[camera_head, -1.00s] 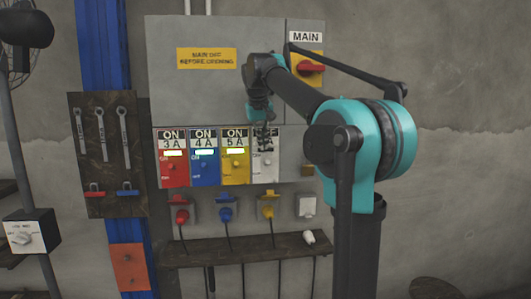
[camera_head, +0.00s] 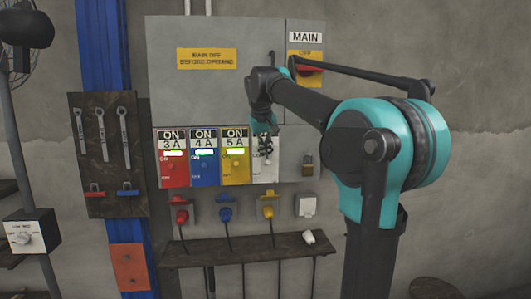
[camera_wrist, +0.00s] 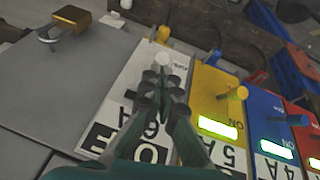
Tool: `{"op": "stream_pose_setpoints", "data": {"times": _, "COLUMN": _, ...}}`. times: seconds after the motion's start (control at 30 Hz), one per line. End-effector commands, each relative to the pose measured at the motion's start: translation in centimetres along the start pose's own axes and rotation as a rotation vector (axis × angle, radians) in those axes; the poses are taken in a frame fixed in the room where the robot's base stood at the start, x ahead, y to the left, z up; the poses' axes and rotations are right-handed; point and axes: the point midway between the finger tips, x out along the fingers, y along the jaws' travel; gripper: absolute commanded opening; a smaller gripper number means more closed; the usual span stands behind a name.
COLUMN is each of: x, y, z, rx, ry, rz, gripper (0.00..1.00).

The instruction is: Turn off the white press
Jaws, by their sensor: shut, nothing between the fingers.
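The white switch panel (camera_head: 264,172) is the rightmost of the coloured panels on the grey cabinet. My gripper (camera_head: 265,155) is in front of it and hides part of its face. In the wrist view my gripper (camera_wrist: 163,72) is shut and empty, over the white panel (camera_wrist: 128,75). The white toggle knob (camera_wrist: 162,33) shows just beyond the fingertips; I cannot tell if they touch. No lit lamp shows on the white panel.
Red (camera_head: 173,172), blue (camera_head: 204,170) and yellow (camera_head: 235,170) panels read ON with lit lamps. A padlock (camera_head: 308,165) hangs to the right. The white socket (camera_head: 306,205) is empty; a white plug (camera_head: 309,237) lies on the shelf. My arm partly hides the MAIN switch (camera_head: 309,70).

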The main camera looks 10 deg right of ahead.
Motion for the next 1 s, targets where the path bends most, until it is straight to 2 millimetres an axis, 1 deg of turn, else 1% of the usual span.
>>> {"op": "stream_pose_setpoints", "data": {"times": 0.27, "x": 0.1, "y": -0.1, "z": 0.3, "rx": 0.005, "ry": 0.039, "rz": 0.005, "gripper": 0.00}}
{"op": "stream_pose_setpoints", "data": {"times": 0.47, "x": 0.2, "y": -0.2, "z": 0.9, "rx": 0.013, "ry": 0.102, "rz": 0.014, "gripper": 0.00}}
{"op": "stream_pose_setpoints", "data": {"times": 0.67, "x": 0.7, "y": -0.4, "z": 1.9, "rx": 0.031, "ry": 0.235, "rz": 0.031, "gripper": 0.00}}
{"op": "stream_pose_setpoints", "data": {"times": 1.0, "x": 2.2, "y": -0.9, "z": 3.8, "rx": 0.073, "ry": 0.540, "rz": 0.074, "gripper": 0.00}}
